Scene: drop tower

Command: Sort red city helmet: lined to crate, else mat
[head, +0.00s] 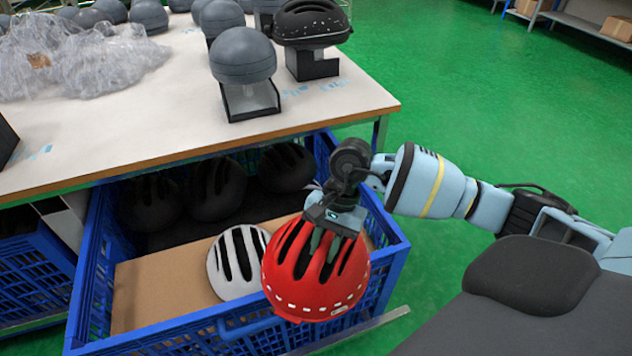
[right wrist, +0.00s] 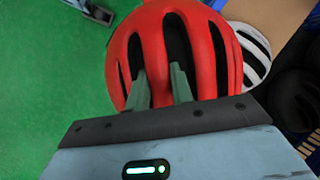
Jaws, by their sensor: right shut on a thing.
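The red city helmet (head: 316,275) hangs from my right gripper (head: 326,240) over the front right part of the blue crate (head: 392,262). The gripper is shut on it, with its fingers in the helmet's vents. In the right wrist view the red helmet (right wrist: 180,50) fills the top middle, its outer shell showing and the fingers (right wrist: 160,85) at its vents. The inside of the helmet is hidden, so I cannot tell whether it is lined. No mat is clearly seen. My left gripper is not in view.
A white helmet (head: 236,262) lies on cardboard (head: 150,290) in the crate, with several black helmets (head: 216,188) behind it. The white table (head: 150,118) overhangs the crate's back and bears grey domes on stands (head: 243,60), a black helmet (head: 310,22) and clear plastic (head: 90,55). Green floor lies free to the right.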

